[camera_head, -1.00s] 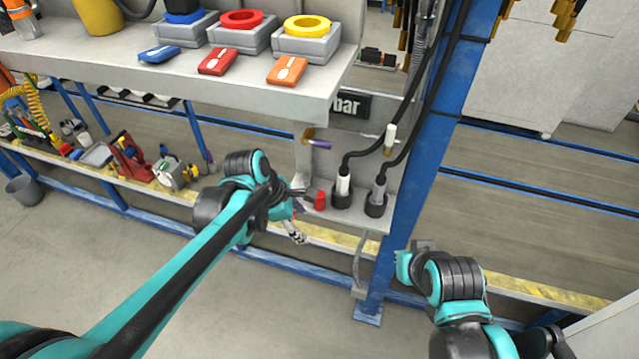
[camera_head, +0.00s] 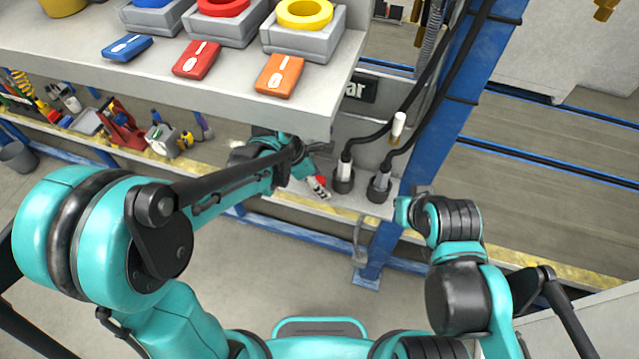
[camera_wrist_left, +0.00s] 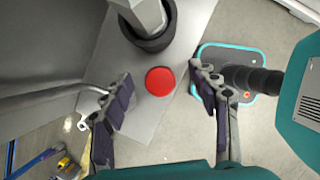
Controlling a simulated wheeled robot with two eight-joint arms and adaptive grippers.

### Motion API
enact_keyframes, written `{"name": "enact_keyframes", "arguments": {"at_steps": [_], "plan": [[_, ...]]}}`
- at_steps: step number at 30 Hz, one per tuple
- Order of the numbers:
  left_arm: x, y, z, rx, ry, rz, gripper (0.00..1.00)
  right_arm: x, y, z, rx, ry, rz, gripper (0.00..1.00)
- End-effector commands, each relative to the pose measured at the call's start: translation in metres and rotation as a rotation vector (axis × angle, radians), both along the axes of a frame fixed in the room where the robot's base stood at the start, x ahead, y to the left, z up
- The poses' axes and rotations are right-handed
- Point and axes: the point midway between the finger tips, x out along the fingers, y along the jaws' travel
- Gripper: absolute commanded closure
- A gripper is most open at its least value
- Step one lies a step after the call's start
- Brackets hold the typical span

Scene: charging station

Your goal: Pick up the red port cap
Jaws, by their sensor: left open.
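The red port cap (camera_wrist_left: 159,81) shows as a round red disc on the grey shelf in the left wrist view. In the head view only a small red part (camera_head: 321,180) of it shows beside my gripper. My left gripper (camera_wrist_left: 161,94) is open, with one finger on each side of the cap in the picture. I see no contact between the fingers and the cap. In the head view my left gripper (camera_head: 313,184) is partly hidden by its own arm. My right gripper (camera_head: 405,212) is at the lower right, and its fingers are not clear.
A plug in a black ring (camera_wrist_left: 150,32) stands close to the cap. Two cabled plugs (camera_head: 343,175) stand right of my left gripper, before a blue post (camera_head: 436,110). The upper grey shelf (camera_head: 330,75) with coloured blocks overhangs from the left.

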Motion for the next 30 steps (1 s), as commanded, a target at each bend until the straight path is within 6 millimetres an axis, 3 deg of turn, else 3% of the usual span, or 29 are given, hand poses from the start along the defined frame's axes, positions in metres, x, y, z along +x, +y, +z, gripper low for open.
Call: {"name": "enact_keyframes", "arguments": {"at_steps": [3, 11, 15, 16, 30], "plan": [[0.0016, -0.004, -0.0106, 0.0, 0.0, -0.001, 0.4, 0.0, 0.0, -0.001, 0.0, 0.0, 0.0, 1.0], [0.0016, -0.0045, -0.012, 0.0, 0.0, 0.0, 0.43, -0.0001, 0.0, -0.0009, 0.0, 0.0, 0.0, 1.0], [0.0016, -0.0044, -0.0119, 0.0, 0.0, 0.0, 0.79, -0.0001, 0.0, -0.0009, 0.0, 0.0, 0.0, 1.0], [0.0016, -0.0044, -0.0119, 0.0, 0.0, 0.0, 0.84, -0.0001, 0.0, -0.0009, 0.0, 0.0, 0.0, 1.0], [0.0, -0.0039, -0.0086, 0.0, 0.0, 0.0, 0.84, 0.0, 0.0, -0.0016, 0.0, 0.0, 0.0, 1.0]]}}
